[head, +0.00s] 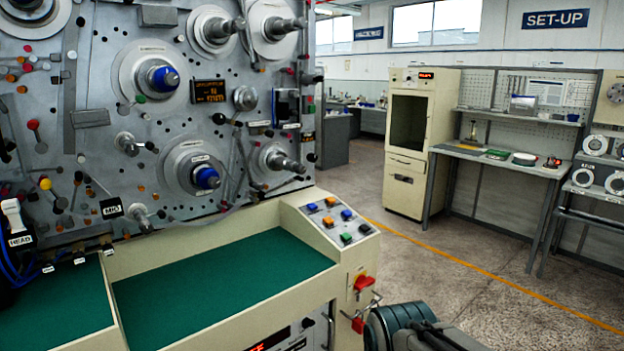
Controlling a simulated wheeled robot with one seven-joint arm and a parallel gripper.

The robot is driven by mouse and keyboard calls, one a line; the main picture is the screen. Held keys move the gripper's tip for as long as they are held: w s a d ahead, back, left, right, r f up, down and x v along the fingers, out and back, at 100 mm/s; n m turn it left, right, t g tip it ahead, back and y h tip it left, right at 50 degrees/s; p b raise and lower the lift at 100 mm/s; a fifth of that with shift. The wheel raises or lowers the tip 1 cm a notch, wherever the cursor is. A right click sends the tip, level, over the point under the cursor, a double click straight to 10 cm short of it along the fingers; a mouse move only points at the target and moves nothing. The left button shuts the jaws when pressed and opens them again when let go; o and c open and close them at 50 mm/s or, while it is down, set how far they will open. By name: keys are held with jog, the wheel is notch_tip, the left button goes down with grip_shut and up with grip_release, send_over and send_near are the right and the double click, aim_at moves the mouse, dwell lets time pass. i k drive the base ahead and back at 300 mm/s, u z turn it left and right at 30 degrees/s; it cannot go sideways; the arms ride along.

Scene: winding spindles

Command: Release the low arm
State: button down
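The winding machine's grey face panel (100,100) fills the left of the head view. It carries many small levers with coloured knobs, among them a red-knobbed lever (36,132) and a yellow-knobbed lever (46,185) low at the left. I cannot tell which part is the low arm; most labels are too small to read. Spindles stick out of the panel, including an upper blue-tipped spindle (163,78), a lower blue-tipped spindle (206,177) and a bare metal spindle (283,163). My gripper is not visible; a part of my arm seems to show at the bottom edge.
A green-topped ledge (220,282) juts out below the panel. A button box (330,218) and a red-and-yellow switch (364,283) sit at its right end. A cream cabinet (408,140) and workbench (500,160) stand behind. Open floor (450,270) with a yellow line lies to the right.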

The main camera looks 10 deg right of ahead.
aim_at(237, 135)
jog(key=z, duration=0.25)
jog(key=i, duration=0.6)
jog(key=u, duration=0.55)
jog(key=i, duration=0.65)
jog(key=u, duration=0.65)
